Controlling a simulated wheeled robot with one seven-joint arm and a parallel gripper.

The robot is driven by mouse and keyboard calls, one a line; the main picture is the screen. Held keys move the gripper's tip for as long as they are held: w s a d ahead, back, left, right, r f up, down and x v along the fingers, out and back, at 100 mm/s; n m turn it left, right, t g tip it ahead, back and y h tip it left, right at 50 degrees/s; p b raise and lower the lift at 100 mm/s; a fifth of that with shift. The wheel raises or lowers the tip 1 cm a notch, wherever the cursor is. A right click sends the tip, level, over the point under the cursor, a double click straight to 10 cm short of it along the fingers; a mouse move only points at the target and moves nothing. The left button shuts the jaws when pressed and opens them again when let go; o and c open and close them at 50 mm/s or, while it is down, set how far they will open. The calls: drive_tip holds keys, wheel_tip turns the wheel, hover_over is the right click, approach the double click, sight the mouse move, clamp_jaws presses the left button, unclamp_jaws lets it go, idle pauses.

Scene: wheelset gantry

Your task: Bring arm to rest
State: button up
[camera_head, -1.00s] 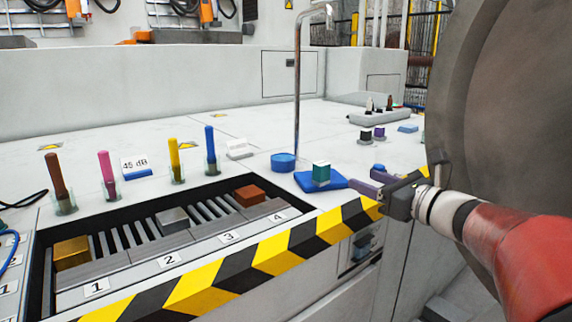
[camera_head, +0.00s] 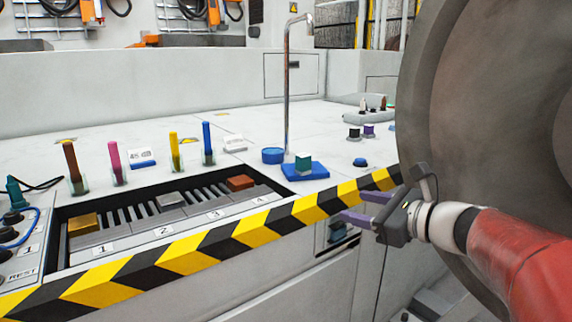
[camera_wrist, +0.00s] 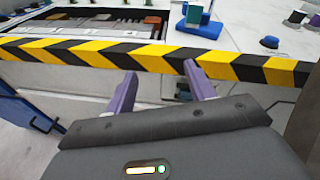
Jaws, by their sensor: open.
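My gripper (camera_head: 358,208) is open and empty, its two purple fingers apart. In the head view it sits just in front of the striped front edge (camera_head: 262,229) of the bench, beside the large grey wheel. In the wrist view my gripper (camera_wrist: 158,88) points at the yellow-black edge (camera_wrist: 165,57), with nothing between its fingers. My red and white arm reaches in from the lower right, in front of the wheel.
The large grey wheel (camera_head: 480,110) stands close to my arm. On the bench are a green block on a blue base (camera_head: 304,171), a blue button (camera_head: 360,162), a thin metal post (camera_head: 287,100), several coloured sticks and a recessed tray with numbered slots (camera_head: 160,232).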

drive_tip(key=s+a+f+n+g+h+p, duration=0.1)
drive_tip(key=s+a+f+n+g+h, duration=0.15)
drive_tip(key=s+f+n, duration=0.35)
drive_tip(key=s+a+f+n+g+h, duration=0.2)
drive_tip(key=s+a+f+n+g, duration=0.15)
drive_tip(key=s+n, duration=0.45)
drive_tip(key=s+d+f+n+h+p, duration=0.1)
drive_tip(key=s+d+f+n+h, duration=0.2)
drive_tip(key=s+d+n+h, duration=0.3)
drive_tip(key=s+n, duration=0.2)
drive_tip(key=n, duration=0.2)
drive_tip(key=shift+s+d+f+n, duration=0.25)
drive_tip(key=shift+s+f+n, duration=0.05)
drive_tip(key=shift+s+f, duration=0.1)
